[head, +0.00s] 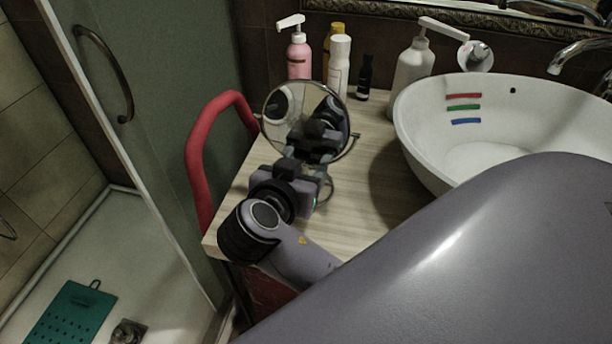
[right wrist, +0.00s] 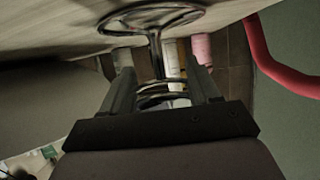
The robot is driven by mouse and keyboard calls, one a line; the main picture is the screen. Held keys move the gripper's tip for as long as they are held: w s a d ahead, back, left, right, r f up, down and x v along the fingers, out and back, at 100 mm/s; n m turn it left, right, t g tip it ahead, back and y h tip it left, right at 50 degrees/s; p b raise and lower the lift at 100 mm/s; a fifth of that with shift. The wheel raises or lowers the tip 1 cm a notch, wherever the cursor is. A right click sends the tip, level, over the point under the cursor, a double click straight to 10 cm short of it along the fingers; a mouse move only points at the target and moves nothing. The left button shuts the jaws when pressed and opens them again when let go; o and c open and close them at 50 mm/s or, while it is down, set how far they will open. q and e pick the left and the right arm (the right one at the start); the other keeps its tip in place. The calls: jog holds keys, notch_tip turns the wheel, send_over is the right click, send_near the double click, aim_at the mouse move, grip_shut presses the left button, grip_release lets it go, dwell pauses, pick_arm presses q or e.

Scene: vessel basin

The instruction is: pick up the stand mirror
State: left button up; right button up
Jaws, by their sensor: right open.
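The round stand mirror (head: 285,103) stands upright on the wooden counter, its glass reflecting my dark gripper. My right gripper (head: 318,142) is in front of its lower part and covers much of the stem and base. In the right wrist view the scene is upside down. There the mirror's stem and ring base (right wrist: 154,42) show between the two spread fingers of the right gripper (right wrist: 161,78). The gripper is open, with a finger on each side of the stem. Whether a finger touches it I cannot tell. My left gripper is not in view.
Behind the mirror stand a pink pump bottle (head: 299,58), a white bottle (head: 339,65), and a small dark bottle (head: 365,77). A white pump bottle (head: 412,66) and basin (head: 425,135) are right. A red rail (head: 196,165) curves along the counter's left side (head: 228,215).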

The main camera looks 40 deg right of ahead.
jog(key=shift+c, duration=0.2)
grip_shut()
jog(key=shift+r, duration=0.2)
